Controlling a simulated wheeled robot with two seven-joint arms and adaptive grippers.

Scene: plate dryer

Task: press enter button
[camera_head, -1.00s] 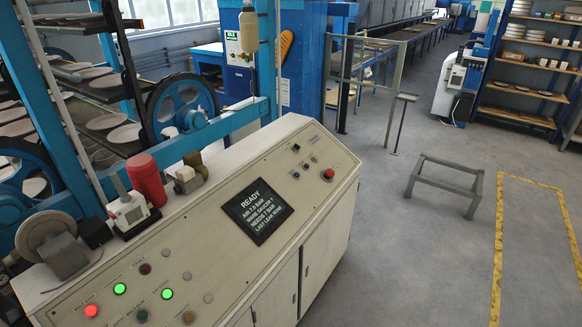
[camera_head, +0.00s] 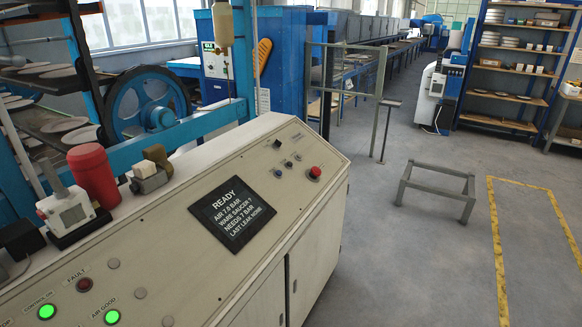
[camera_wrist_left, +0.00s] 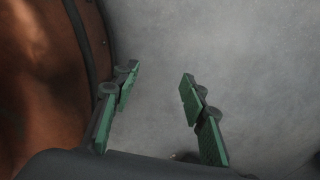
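The cream control console (camera_head: 175,225) fills the lower left of the head view. Its black display (camera_head: 232,213) reads READY, AIR 7.0 BAR, WARE SAUCER ?, NEEDS 7 BAR, LAST LEAK NONE. Near its far right end are a red button (camera_head: 315,172), a dark blue-grey button (camera_head: 289,164) and a small dark switch (camera_head: 277,143). Their labels are too small to read, so I cannot tell which is enter. My left gripper (camera_wrist_left: 160,76) is open and empty above grey floor in the left wrist view. Neither gripper shows in the head view.
A red cylinder (camera_head: 93,174) and a white gauge device (camera_head: 70,212) stand on the console's back edge. Green lamps (camera_head: 47,311) glow at the lower left. A low grey metal frame (camera_head: 437,188) stands on open floor to the right, beside yellow floor marking (camera_head: 497,250).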

